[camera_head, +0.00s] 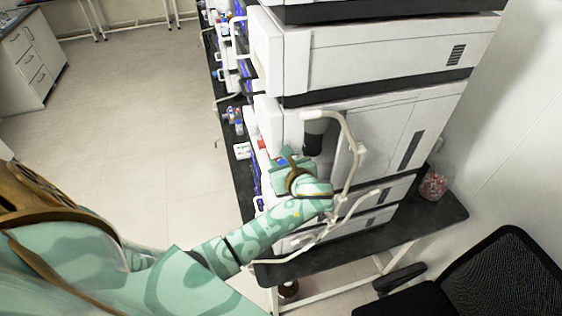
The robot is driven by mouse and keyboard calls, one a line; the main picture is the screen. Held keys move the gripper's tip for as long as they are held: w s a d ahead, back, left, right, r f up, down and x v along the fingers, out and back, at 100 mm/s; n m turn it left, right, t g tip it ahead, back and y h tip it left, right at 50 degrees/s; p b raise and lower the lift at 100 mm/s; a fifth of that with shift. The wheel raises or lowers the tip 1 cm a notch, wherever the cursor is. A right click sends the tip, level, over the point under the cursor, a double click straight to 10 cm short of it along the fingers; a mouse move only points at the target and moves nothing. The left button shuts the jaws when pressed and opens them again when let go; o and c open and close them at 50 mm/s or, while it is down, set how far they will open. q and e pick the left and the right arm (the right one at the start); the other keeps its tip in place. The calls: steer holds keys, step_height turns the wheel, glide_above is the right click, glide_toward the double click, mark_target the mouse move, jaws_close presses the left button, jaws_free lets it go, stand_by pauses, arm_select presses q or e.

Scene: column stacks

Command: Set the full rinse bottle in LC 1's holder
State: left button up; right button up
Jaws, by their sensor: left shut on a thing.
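My left gripper (284,160) is at the left front edge of the instrument stack (378,138), seen from behind and above. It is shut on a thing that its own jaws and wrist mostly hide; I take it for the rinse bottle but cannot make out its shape. A small red part shows just left of the jaws. A dark cylinder (314,138) sits beside the gripper on the stack's side, under pale tubing (350,140). I cannot pick out LC 1's holder for certain. My right gripper is not in view.
The stack stands on a dark bench (420,228). The looping tubing runs close to my left forearm. Several small bottles and blue parts line the far bench edge. A clear jar with pinkish contents (433,184) stands at the right, and a black chair (490,275) below it. Floor at left is open.

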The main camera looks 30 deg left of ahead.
arm_select(q)
steer(key=shift+f+b, duration=0.3)
steer(key=shift+f, duration=0.55)
stand_by(0.5)
steer(key=o, duration=0.9)
